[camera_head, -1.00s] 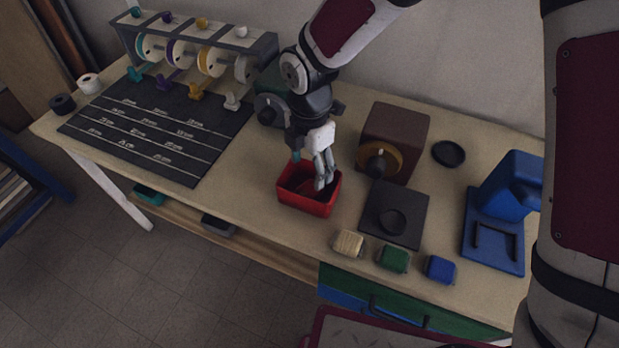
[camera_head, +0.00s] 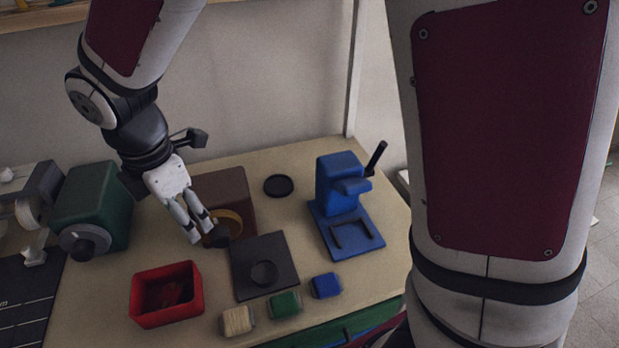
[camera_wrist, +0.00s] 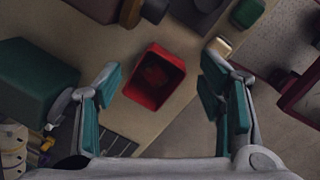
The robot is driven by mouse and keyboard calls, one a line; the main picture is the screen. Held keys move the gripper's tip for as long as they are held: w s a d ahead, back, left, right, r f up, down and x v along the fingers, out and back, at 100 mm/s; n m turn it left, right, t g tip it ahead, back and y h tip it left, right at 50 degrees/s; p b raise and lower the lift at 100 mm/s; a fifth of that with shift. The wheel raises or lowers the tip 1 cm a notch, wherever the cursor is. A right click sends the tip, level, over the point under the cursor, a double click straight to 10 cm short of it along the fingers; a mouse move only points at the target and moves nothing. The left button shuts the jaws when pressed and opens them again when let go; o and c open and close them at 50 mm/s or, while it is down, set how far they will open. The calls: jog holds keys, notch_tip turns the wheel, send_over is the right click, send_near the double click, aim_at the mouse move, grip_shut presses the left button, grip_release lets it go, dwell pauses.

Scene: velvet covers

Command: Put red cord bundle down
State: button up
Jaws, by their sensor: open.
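The red cord bundle (camera_head: 171,293) lies inside the red open bin (camera_head: 138,318) on the bench. It also shows as a dark red shape in the wrist view (camera_wrist: 156,76), within the bin's walls (camera_wrist: 134,92). My gripper (camera_head: 203,233) is above the bench, up and to the right of the bin, apart from it. In the wrist view its teal-padded fingers (camera_wrist: 160,95) are spread wide with nothing between them but the view of the bin below.
A brown box with a yellow ring (camera_head: 235,188) stands behind my gripper. A dark square plate (camera_head: 283,250), a blue press (camera_head: 340,190) and a green machine (camera_head: 95,205) share the bench. Beige (camera_head: 237,321), green (camera_head: 285,305) and blue (camera_head: 326,285) blocks line the front.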

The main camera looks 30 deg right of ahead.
jog(key=s+d+r+m+t, duration=0.1)
jog(key=s+d+r+m, duration=0.45)
jog(key=d+m, duration=0.3)
jog(key=s+d+r+m+t, duration=0.1)
jog(key=s+d+r+m, duration=0.3)
jog(key=d+r+m, duration=0.4)
jog(key=s+d+f+m+t, duration=0.1)
jog(key=s+d+m, duration=0.3)
jog(key=s+m, duration=0.2)
jog(key=shift+s+d+f, duration=0.3)
jog(key=shift+s+d, duration=0.05)
jog(key=shift+s, duration=0.3)
